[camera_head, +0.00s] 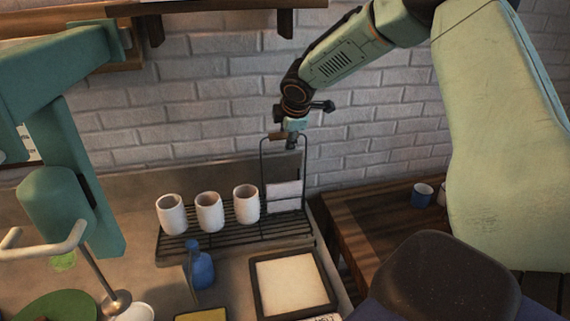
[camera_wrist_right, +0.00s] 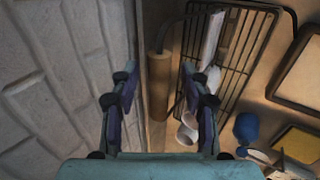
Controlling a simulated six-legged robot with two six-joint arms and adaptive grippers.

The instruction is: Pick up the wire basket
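The dark wire basket (camera_head: 285,233) stands on the counter against the back wall, its flat wire base bearing three white cups (camera_head: 210,213). A tall wire arch with a wooden grip (camera_head: 278,136) rises at its right end; white pieces (camera_head: 283,190) show within the arch. My right gripper (camera_head: 290,141) is at the top of the arch, by the grip. In the right wrist view, the gripper (camera_wrist_right: 163,95) is open, with the wooden grip (camera_wrist_right: 158,88) showing between its spread fingers, apart from both. The wire base (camera_wrist_right: 238,50) shows beyond. My left gripper is not in view.
A white brick wall (camera_head: 205,95) is close behind the arch. A blue bottle (camera_head: 201,269) and a dark-framed white panel (camera_head: 290,283) are in front of the basket. A wooden table (camera_head: 360,222) is at right; a teal machine (camera_head: 60,200) stands at left.

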